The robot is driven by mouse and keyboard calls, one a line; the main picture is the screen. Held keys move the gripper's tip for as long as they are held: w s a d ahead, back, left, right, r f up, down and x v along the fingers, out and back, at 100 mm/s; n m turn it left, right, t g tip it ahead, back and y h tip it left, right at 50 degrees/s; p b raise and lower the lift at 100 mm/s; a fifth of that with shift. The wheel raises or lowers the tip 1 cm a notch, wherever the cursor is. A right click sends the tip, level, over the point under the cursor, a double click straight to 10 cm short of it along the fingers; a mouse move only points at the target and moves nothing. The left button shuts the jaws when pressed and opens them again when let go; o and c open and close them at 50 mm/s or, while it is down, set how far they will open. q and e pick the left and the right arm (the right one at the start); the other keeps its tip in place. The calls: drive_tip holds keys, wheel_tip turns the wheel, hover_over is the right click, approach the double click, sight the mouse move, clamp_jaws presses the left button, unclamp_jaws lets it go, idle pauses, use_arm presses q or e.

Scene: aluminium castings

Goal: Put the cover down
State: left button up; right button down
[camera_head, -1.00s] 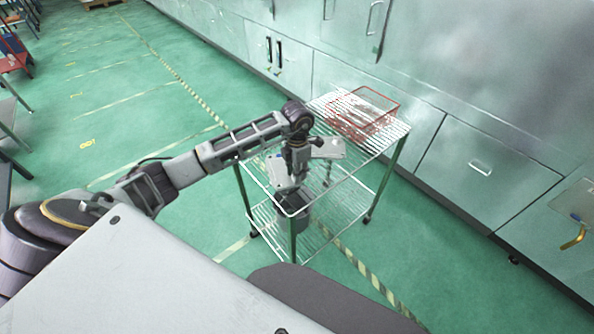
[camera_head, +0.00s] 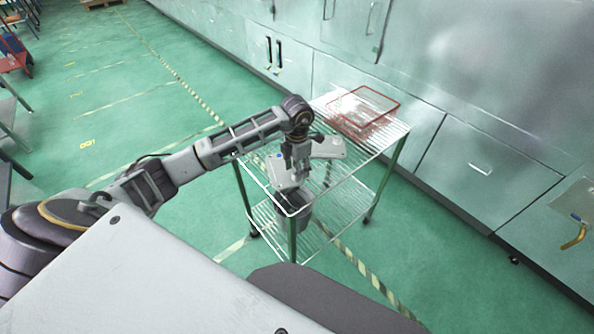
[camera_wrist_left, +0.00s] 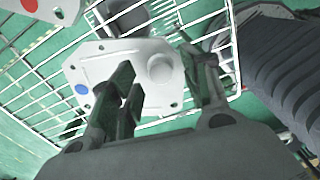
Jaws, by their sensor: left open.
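The cover (camera_head: 283,176) is a pale grey plate with a blue dot, at the near left corner of the wire cart's top shelf. In the left wrist view the cover (camera_wrist_left: 150,66) lies flat over the wires, with a round boss and corner holes. My left gripper (camera_head: 297,168) is directly above it. In the left wrist view its fingers (camera_wrist_left: 168,88) are spread apart, one in front of the plate and one near its right edge. Finger contact with the cover cannot be told. My right gripper is not in view.
A second pale casting (camera_head: 328,148) lies close behind on the cart; its red dot shows in the wrist view (camera_wrist_left: 29,4). A red wire basket (camera_head: 392,109) stands at the shelf's far end. A dark bucket (camera_head: 296,217) is below. Cabinets line the right.

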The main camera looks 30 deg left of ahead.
use_arm(q)
wheel_tip(320, 180, up, 10)
drive_tip(key=b, duration=0.1)
drive_tip(key=shift+r, duration=0.25)
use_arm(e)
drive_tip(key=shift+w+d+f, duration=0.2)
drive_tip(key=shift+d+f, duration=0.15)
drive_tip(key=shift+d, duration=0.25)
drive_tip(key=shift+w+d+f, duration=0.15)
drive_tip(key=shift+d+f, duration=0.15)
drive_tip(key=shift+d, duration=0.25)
